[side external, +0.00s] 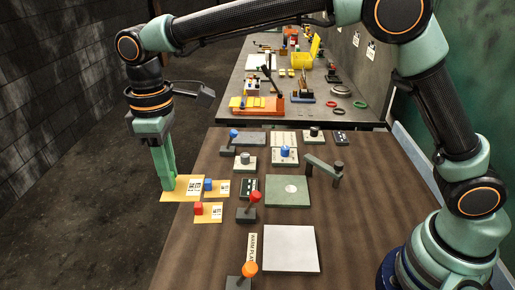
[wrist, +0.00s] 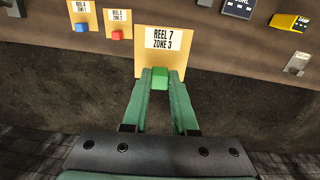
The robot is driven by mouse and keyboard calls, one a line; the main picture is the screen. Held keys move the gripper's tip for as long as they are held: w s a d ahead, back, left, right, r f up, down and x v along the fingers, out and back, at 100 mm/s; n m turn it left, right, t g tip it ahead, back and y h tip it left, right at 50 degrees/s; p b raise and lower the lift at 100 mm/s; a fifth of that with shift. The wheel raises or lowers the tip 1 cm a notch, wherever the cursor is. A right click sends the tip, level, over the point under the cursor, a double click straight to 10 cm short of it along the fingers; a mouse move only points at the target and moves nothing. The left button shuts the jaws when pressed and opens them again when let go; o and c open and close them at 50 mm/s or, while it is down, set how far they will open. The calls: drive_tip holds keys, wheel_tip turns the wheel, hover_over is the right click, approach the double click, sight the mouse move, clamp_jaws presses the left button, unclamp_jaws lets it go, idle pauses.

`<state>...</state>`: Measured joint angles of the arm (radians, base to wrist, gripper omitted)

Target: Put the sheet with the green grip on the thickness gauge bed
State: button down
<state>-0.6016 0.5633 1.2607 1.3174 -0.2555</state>
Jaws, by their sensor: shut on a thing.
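The yellow sheet (side external: 188,194) with the green grip is at the left table edge. In the wrist view its label reads "REEL 7 ZONE 3" (wrist: 163,38). My gripper (side external: 167,187) points down and is shut on the green grip (wrist: 159,78). The sheet's near part reaches out past the table edge over the floor. I cannot tell whether the sheet touches the table. A green square plate (side external: 278,198) with a pale round spot, beside a small jointed arm (side external: 325,169), looks like the thickness gauge bed. It lies right of the sheet and is bare.
Sheets with a blue grip (side external: 209,185) and a red grip (side external: 199,209) lie close beside the held sheet. A red-knobbed lever (side external: 255,198) stands between them and the green plate. A pale warm plate (side external: 291,250) lies in front. Several knobs and levers stand behind.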

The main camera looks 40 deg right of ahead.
drive_tip(key=w+d+r, duration=0.2)
drive_tip(key=w+d, duration=0.1)
drive_tip(key=d, duration=1)
hover_over(279, 188)
drive_tip(key=shift+m, duration=0.4)
wheel_tip(279, 188, down, 15)
drive_tip(key=shift+s+r, duration=0.1)
drive_tip(key=shift+s, duration=0.05)
drive_tip(key=shift+f, duration=2.45)
drive_tip(key=shift+f, duration=0.1)
drive_tip(key=c, duration=1.1)
unclamp_jaws()
drive_tip(key=o, duration=0.4)
